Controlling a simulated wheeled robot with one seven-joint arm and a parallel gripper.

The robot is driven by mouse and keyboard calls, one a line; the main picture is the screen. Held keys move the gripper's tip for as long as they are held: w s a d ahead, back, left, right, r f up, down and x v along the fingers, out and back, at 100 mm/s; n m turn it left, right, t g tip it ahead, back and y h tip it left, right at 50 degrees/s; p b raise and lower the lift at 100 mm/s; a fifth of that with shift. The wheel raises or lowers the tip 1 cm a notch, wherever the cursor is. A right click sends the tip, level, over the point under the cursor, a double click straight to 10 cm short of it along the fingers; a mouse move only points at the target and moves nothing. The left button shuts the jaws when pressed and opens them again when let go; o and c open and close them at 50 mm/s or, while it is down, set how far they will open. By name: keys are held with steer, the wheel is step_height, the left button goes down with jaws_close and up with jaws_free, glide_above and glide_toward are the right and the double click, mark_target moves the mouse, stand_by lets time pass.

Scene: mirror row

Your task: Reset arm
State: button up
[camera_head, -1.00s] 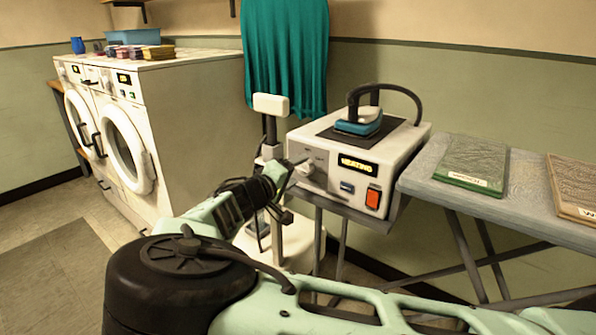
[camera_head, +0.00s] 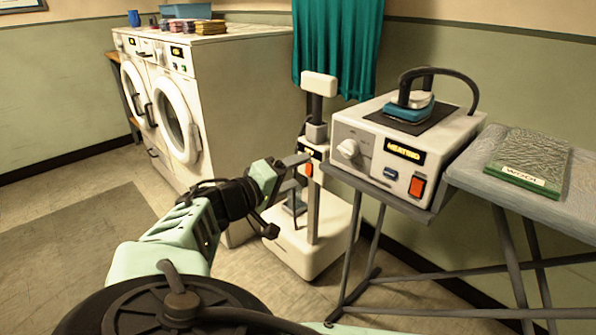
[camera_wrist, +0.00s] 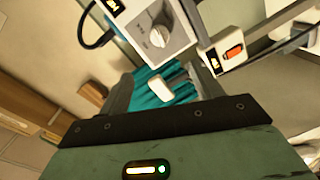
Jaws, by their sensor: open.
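My arm reaches up from the bottom of the head view, and my gripper (camera_head: 296,173) is at its end. The gripper is open with nothing between its fingers. It appears left of and below the white ironing station (camera_head: 425,130), apart from its round knob (camera_head: 349,149). The station's display reads HEATING, and a red switch (camera_head: 417,186) is beside it. A blue iron (camera_head: 410,108) rests on top. The gripper overlaps the white stand in the picture; I cannot tell the gap. The knob also shows in the wrist view (camera_wrist: 158,37), beyond the open fingers.
The white stand (camera_head: 311,240) with a red switch stands on the floor behind my gripper. White washing machines (camera_head: 228,95) are at the left. An ironing board (camera_head: 468,180) with a green WOOL pad (camera_head: 527,162) is at the right. Floor (camera_head: 50,215) at left is clear.

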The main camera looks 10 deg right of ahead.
steer(key=s+d+f+g+y, duration=0.3)
steer(key=s+d+f+g, duration=0.2)
steer(key=d+f+g, duration=0.4)
steer(key=s+g+y, duration=0.2)
steer(key=s+y, duration=0.3)
steer(key=s, duration=0.4)
steer(key=s+a+r+n+y, duration=0.1)
steer(key=s+r+n+y, duration=0.15)
steer(key=s+r, duration=0.45)
steer(key=s+r+n+y, duration=0.2)
steer(key=s+r+y, duration=0.2)
steer(key=s, duration=0.7)
step_height(320, 180, up, 16)
steer(key=p, duration=1.6)
steer(key=shift+a+r+t+p, duration=0.15)
steer(key=shift+t+p, duration=0.25)
